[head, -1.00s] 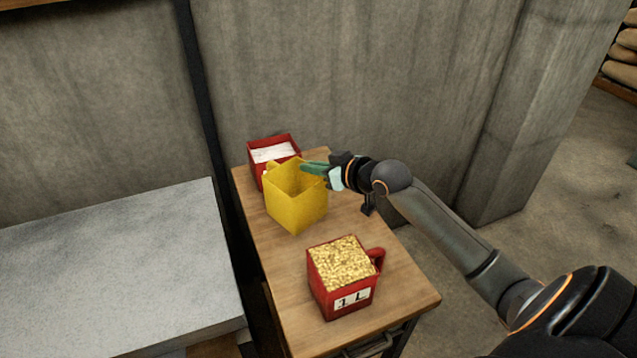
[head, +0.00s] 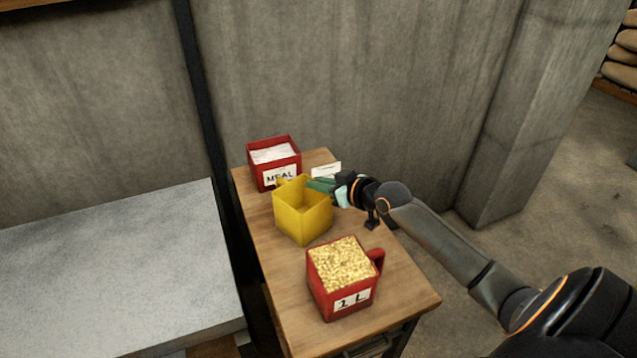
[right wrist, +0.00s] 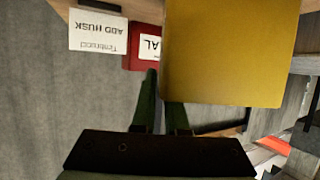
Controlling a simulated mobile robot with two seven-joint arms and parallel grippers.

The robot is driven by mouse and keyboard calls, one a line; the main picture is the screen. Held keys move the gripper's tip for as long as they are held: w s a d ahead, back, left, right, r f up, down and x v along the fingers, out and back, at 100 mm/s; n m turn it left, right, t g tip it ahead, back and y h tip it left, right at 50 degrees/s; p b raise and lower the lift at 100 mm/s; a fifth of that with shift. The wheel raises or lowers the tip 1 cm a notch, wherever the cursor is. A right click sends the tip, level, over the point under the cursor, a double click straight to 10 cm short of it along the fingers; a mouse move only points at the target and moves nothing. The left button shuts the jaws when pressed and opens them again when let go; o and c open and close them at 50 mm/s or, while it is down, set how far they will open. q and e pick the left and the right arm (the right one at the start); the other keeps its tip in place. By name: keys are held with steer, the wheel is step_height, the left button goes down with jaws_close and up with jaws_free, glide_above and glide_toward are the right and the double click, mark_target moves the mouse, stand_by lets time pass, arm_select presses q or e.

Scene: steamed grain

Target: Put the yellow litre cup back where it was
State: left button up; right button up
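The yellow litre cup (head: 303,219) is in the middle of the small wooden table in the head view, between a red meal box and a red cup of grain. It looks empty. My right gripper (head: 319,186) is at the cup's back right upper edge, with green fingers closed on its wall. In the right wrist view the yellow cup (right wrist: 235,55) fills the upper right, and its edge lies between the fingers (right wrist: 163,100). One finger is partly hidden behind it. I cannot tell whether the cup's base touches the table. My left gripper is not in view.
The red meal box (head: 275,165) stands at the back of the wooden table (head: 261,233), with a white card (head: 326,171) beside it. The red 1 L cup (head: 342,280) full of grain stands in front. A grey counter (head: 110,265) is at left.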

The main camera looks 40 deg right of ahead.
steer(key=shift+o, duration=1.4)
steer(key=shift+r, duration=0.15)
steer(key=v, duration=1.2)
